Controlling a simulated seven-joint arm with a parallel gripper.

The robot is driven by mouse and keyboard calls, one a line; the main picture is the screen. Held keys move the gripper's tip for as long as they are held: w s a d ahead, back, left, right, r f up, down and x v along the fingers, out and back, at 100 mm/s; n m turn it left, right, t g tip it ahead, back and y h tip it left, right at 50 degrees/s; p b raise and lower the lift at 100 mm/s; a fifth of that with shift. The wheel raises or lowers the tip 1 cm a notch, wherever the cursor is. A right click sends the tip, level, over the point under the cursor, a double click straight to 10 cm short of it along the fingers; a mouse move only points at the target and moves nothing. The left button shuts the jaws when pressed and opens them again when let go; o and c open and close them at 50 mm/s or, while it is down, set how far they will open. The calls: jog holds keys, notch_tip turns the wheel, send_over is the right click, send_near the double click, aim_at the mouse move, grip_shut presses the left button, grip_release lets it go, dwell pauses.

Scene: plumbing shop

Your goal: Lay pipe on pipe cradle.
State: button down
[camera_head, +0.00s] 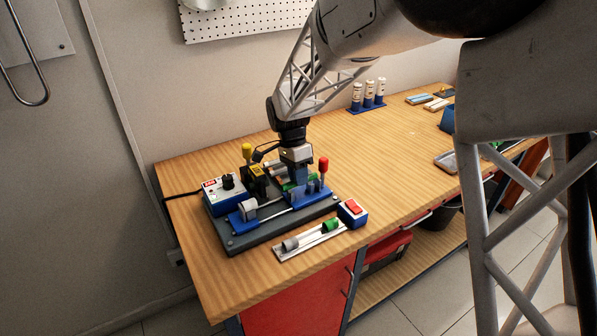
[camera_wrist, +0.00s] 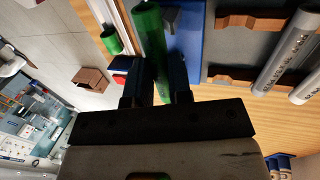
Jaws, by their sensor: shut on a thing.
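My gripper (camera_head: 298,178) is low over the blue and grey bench fixture. In the wrist view its two dark fingers (camera_wrist: 159,85) are shut on a green pipe (camera_wrist: 151,40), which runs lengthwise between them. The green pipe also shows just below the fingers in the head view (camera_head: 296,184), mostly hidden. Brown notched supports (camera_wrist: 236,75), which look like the pipe cradle, stand on a grey plate to the right of the held pipe in the wrist view. A grey printed pipe (camera_wrist: 290,48) lies across their right end. The cradle is largely hidden behind my gripper in the head view.
A blue fixture with a red-handled lever (camera_head: 323,168) and a grey roller (camera_head: 249,208) is close by. A control box (camera_head: 224,194) stands left, a red-button box (camera_head: 352,212) right. A tray (camera_head: 283,250) lies in front.

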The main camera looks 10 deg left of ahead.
jog(key=shift+f, duration=0.4)
jog(key=shift+f, duration=0.1)
jog(key=c, duration=1)
grip_release()
jog(key=shift+o, duration=0.2)
jog(key=v, duration=0.7)
jog(key=shift+r, duration=0.4)
jog(key=shift+w, duration=0.1)
